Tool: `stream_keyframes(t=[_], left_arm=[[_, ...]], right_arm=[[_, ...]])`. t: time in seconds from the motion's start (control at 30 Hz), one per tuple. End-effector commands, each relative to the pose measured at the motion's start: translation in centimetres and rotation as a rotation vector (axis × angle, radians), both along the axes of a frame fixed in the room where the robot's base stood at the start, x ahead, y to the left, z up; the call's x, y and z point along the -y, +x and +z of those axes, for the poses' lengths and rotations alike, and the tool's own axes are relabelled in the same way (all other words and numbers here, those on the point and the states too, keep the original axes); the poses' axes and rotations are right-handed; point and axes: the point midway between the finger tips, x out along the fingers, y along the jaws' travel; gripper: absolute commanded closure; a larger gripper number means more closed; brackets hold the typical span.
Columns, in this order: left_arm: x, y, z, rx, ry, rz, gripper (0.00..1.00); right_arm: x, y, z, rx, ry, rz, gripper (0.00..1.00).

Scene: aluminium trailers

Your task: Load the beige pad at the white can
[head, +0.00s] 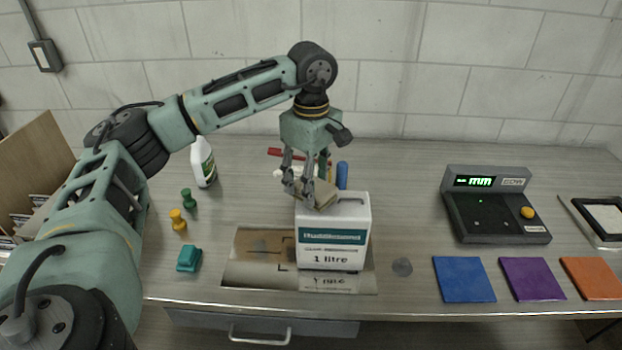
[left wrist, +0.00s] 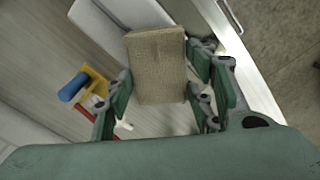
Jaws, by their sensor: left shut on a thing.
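The beige pad (head: 321,194) is held in my left gripper (head: 303,187), just above the top of the white can (head: 333,237). I cannot tell from the head view whether pad and can touch. The can is box-shaped, with a green label and "1 litre" on its front, and stands upright. In the left wrist view the pad (left wrist: 156,66) lies between the fingers of the left gripper, which is shut on it. Part of the white can (left wrist: 108,22) shows behind the pad there. My right gripper is in neither view.
The can stands on a printed brown mat (head: 254,272). Green and yellow pegs (head: 178,220), a teal block (head: 189,258) and a white bottle (head: 203,163) stand left. Blue (head: 464,279), purple (head: 531,279) and orange (head: 592,278) squares and a scale (head: 497,220) lie right.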

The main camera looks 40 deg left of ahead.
Motion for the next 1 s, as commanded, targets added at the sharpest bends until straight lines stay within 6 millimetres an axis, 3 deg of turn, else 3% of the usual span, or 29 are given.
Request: stream_keyframes(t=[0.57,1.0], left_arm=[[0.0,-0.1,0.0,-0.004,0.0,-0.001,0.71],[0.0,0.0,3.4,-0.001,0.0,-0.001,0.71]], right_arm=[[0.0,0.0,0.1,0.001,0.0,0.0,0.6],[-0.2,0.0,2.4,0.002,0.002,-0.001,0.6]])
